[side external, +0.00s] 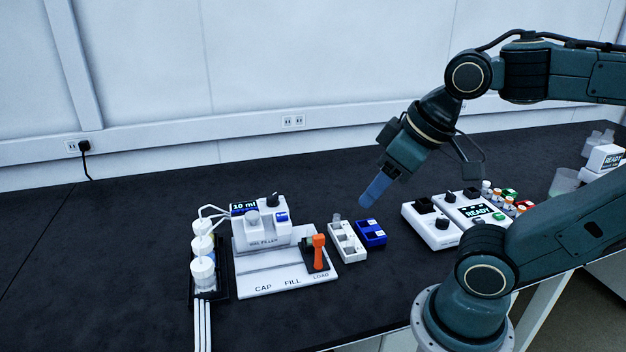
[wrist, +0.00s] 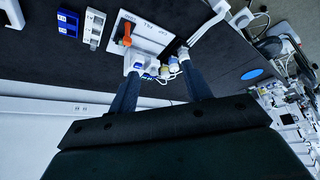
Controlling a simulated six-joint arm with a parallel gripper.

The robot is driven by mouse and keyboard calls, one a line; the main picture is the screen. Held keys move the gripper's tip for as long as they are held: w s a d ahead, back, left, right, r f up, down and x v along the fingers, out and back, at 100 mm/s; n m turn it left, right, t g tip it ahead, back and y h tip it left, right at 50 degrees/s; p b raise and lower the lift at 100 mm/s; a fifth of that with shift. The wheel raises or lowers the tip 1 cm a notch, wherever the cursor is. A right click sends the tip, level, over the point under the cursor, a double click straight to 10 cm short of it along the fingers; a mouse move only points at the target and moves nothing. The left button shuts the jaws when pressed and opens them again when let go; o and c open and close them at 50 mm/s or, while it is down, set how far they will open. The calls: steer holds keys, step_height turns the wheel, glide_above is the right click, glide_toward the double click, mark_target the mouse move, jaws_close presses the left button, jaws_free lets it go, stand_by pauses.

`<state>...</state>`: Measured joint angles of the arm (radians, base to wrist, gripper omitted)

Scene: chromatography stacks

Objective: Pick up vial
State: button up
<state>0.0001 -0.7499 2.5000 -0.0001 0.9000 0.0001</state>
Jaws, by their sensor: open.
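A small, pale translucent piece that looks like a vial (side external: 337,218) stands upright at the far end of the white rack (side external: 350,252) in the side external view. My gripper (side external: 368,200) is above and to the right of it, pointing down and left over the bench, apart from the racks. In the wrist view my gripper (wrist: 160,68) is open, with its two blue fingers spread and nothing held between them.
A blue rack (side external: 371,234) sits right of the white rack. A white filler (side external: 262,232) on a marked plate (side external: 275,288), with an orange-handled part (side external: 319,252), stands to the left. A device reading READY (side external: 478,211) is at right.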

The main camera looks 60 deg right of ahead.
stand_by(0.8)
steer(key=n+g, duration=0.6)
steer(key=n, duration=0.2)
glide_above(312, 230)
step_height(312, 230, down, 17)
steer(key=shift+f, duration=0.15)
steer(key=shift+f, duration=4.2)
